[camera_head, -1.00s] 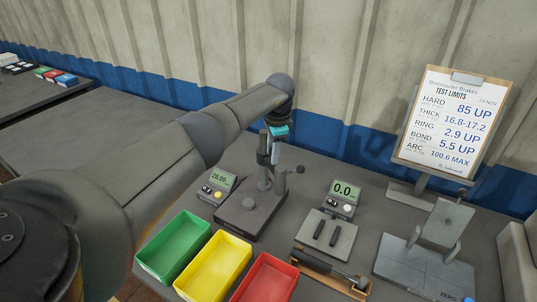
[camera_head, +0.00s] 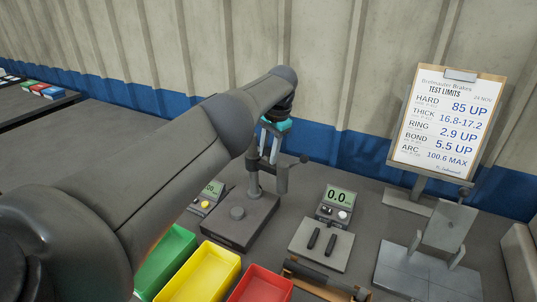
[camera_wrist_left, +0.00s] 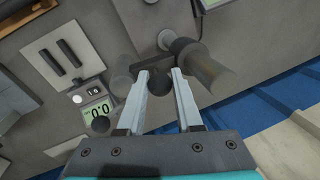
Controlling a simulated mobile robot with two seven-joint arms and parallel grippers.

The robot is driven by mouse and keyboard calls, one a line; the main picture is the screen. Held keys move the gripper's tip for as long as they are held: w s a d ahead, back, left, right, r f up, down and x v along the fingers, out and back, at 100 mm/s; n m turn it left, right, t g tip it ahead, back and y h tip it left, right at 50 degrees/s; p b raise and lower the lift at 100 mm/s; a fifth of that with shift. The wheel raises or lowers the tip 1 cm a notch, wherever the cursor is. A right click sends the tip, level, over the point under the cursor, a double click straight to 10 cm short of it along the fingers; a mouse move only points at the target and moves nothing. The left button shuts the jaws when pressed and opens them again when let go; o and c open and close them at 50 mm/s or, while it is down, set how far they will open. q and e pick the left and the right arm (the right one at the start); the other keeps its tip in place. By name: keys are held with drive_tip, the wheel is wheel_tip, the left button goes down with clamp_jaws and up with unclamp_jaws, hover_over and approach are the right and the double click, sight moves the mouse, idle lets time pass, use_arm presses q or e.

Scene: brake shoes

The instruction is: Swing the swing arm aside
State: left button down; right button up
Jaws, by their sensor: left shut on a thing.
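The gauge stand (camera_head: 240,222) has a dark base, an upright column and a swing arm (camera_head: 282,178) at its top, with a small round knob (camera_head: 303,158) sticking out to the right. My left gripper (camera_head: 268,158) reaches down over the swing arm, its teal body above it. In the left wrist view my left gripper (camera_wrist_left: 160,76) has its two fingers on either side of a dark round part of the swing arm (camera_wrist_left: 160,86), shut on it. The thick column (camera_wrist_left: 210,72) shows beside the fingers. My right gripper is out of view.
A 0.0 meter (camera_head: 338,203) and a grey block with two dark bars (camera_head: 321,244) stand right of the stand. Green (camera_head: 168,258), yellow (camera_head: 205,276) and red (camera_head: 262,286) bins lie in front. A clipboard of limits (camera_head: 449,125) stands at the back right.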

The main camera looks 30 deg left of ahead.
use_arm(q)
drive_tip(key=shift+w+r, duration=0.15)
drive_tip(key=c, duration=0.9)
unclamp_jaws()
drive_tip(key=shift+o, duration=0.2)
drive_tip(key=shift+d+r+p, duration=0.1)
drive_tip(key=shift+r+p, duration=0.3)
drive_tip(key=shift+p, duration=0.05)
drive_tip(key=r+p, duration=0.1)
drive_tip(key=r, duration=0.2)
drive_tip(key=r+p, duration=0.1)
drive_tip(key=shift+d+r+p, duration=0.2)
drive_tip(key=shift+d+p, duration=0.15)
drive_tip(key=shift+d, duration=0.05)
wheel_tip(320, 180, up, 10)
hover_over(277, 168)
drive_tip(key=shift+w+a+f, duration=0.2)
drive_tip(key=shift+w+a, duration=0.05)
drive_tip(key=shift+w, duration=0.15)
